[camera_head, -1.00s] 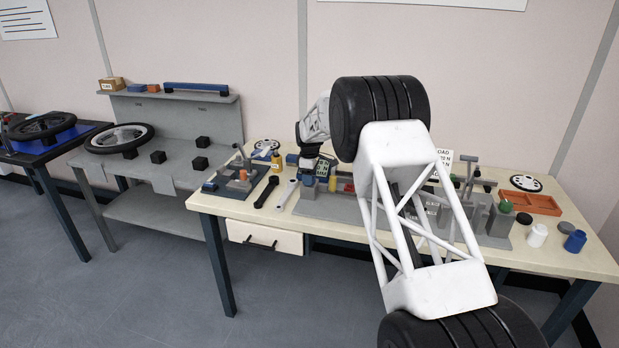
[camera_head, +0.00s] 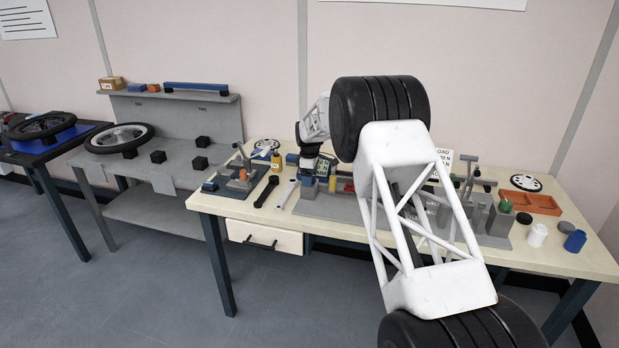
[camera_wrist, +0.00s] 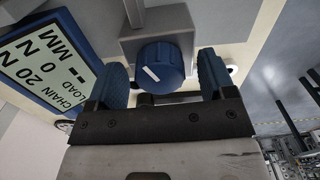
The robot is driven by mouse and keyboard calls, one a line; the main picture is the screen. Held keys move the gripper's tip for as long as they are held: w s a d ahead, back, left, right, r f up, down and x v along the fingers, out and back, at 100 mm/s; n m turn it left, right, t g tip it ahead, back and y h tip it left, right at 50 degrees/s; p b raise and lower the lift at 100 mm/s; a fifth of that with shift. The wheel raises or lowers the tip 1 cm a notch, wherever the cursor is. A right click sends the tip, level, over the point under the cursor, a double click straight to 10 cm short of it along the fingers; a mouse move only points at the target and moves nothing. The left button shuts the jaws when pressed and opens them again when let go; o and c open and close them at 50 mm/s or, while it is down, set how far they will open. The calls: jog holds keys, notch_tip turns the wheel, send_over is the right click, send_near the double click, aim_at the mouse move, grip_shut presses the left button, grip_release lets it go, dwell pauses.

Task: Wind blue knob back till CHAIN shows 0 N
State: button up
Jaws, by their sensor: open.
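The blue knob (camera_wrist: 160,65) with a white pointer mark sits on a grey block in the wrist view; the mark slants. My gripper (camera_wrist: 163,74) is open, with one blue finger on each side of the knob. Small gaps show between the fingers and the knob, so it does not look gripped. The display (camera_wrist: 50,65) at the left reads CHAIN 20 N, LOAD 0 N and a dash before MM. In the head view the display (camera_head: 325,166) is small, and my gripper (camera_head: 308,172) is low over the fixture beside it; the knob is not clear there.
The grey fixture plate (camera_head: 330,208) lies on the pale workbench (camera_head: 560,257). An orange tray (camera_head: 538,204) and small jars are at the right. My arm hides the bench's middle.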

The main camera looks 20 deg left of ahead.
jog(key=shift+r, duration=0.1)
jog(key=shift+r, duration=3.8)
